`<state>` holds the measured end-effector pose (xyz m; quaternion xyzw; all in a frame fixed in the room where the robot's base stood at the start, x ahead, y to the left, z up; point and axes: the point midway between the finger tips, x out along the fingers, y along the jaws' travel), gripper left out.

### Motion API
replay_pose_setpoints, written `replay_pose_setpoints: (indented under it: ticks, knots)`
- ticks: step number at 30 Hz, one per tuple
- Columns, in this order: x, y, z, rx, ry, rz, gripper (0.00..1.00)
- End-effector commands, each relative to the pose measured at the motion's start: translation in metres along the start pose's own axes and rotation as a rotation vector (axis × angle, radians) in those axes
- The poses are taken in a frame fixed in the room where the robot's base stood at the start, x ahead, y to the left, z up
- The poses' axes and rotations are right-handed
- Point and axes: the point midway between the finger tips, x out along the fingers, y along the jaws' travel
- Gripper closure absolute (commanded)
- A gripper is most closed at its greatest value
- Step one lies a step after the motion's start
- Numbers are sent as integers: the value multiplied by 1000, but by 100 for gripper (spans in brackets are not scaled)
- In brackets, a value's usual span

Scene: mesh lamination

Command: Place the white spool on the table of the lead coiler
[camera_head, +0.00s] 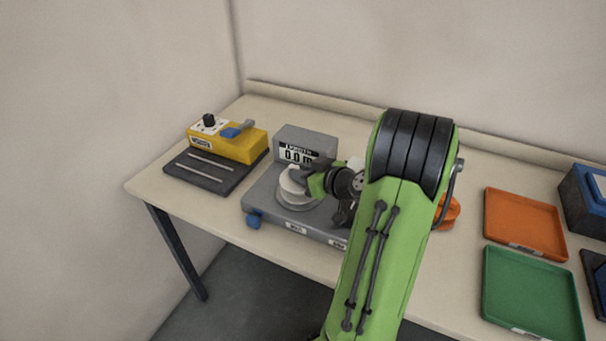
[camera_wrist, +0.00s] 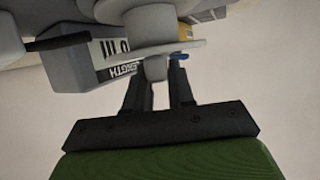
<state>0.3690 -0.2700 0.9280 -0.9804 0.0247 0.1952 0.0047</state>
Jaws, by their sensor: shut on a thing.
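The white spool (camera_head: 293,189) is at the grey lead coiler (camera_head: 318,222), over the coiler's round table at the left part of its base. In the head view my gripper (camera_head: 308,183) reaches the spool from the right and hides part of it. In the wrist view my gripper (camera_wrist: 160,84) is shut on the narrow lower end of the spool (camera_wrist: 155,48), with a finger on each side. The coiler's display (camera_head: 298,154) stands behind the spool. I cannot tell whether the spool touches the round table or is just above it.
A yellow device (camera_head: 236,146) on a dark base stands left of the coiler. An orange tray (camera_head: 525,222), a green tray (camera_head: 530,297) and a blue-topped box (camera_head: 590,190) lie to the right. An orange thing (camera_head: 449,212) is partly hidden behind my arm.

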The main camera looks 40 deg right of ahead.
Motion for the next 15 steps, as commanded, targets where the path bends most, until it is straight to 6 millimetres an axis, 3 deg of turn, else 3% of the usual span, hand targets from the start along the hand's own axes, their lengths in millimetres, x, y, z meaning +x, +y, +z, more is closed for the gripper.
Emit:
replay_pose_setpoints:
  ticks: [5,6,9,11,15]
  knots:
    - [1,0,2,-1,1,0,100]
    - [1,0,2,-1,0,0,74]
    - [1,0,1,-1,0,0,59]
    - [1,0,1,-1,0,0,51]
    - [1,0,1,0,0,0,51]
